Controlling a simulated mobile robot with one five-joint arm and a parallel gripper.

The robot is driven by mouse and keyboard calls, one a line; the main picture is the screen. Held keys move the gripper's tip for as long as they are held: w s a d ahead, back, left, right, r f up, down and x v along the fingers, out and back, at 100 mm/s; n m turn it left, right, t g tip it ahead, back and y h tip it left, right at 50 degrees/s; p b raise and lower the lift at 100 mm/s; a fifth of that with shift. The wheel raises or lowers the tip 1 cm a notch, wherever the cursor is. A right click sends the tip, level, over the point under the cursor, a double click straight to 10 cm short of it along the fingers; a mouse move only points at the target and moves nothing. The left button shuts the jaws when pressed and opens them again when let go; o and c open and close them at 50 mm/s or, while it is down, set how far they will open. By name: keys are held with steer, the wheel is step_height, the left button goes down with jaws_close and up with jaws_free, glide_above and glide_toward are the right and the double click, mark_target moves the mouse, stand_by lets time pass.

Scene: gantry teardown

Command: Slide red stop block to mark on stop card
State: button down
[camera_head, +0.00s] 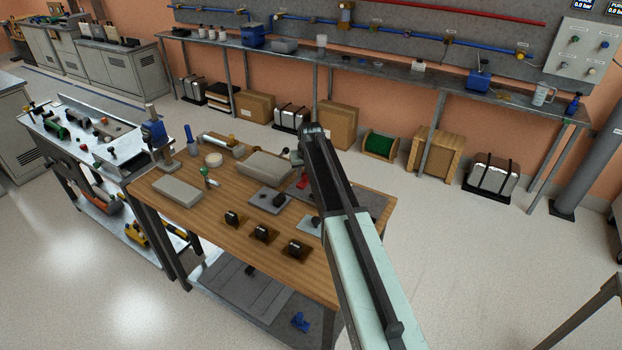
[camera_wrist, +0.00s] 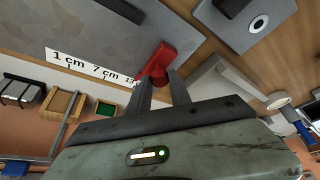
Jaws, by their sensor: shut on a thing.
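The red stop block (camera_wrist: 160,61) shows in the wrist view between the tips of my gripper (camera_wrist: 161,80), which is shut on it. The block lies on a grey plate (camera_wrist: 90,30), close to the right end of a white stop card (camera_wrist: 90,68). The card reads "1 cm", "7 cm" and a third label partly hidden by my finger. In the head view a little of the red block (camera_head: 303,181) shows left of my arm, near the right side of the wooden table. My arm covers the card there, and I cannot read which mark the block is at.
The wooden table (camera_head: 225,228) holds black-knobbed blocks (camera_head: 262,233), a grey tray (camera_head: 265,166), a grey box (camera_head: 177,191) and a blue-topped stand (camera_head: 155,133) left of the gripper. A metal cart (camera_head: 75,125) stands to the left.

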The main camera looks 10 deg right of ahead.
mark_target(304, 186)
steer(key=shift+w+a, duration=0.45)
steer(key=shift+a, duration=0.15)
steer(key=c, duration=1.2)
jaws_free()
steer(key=shift+s+d, duration=0.1)
steer(key=shift+d, duration=0.05)
steer(key=p+v, duration=0.7)
steer(key=v, duration=0.1)
steer(key=shift+f, duration=0.1)
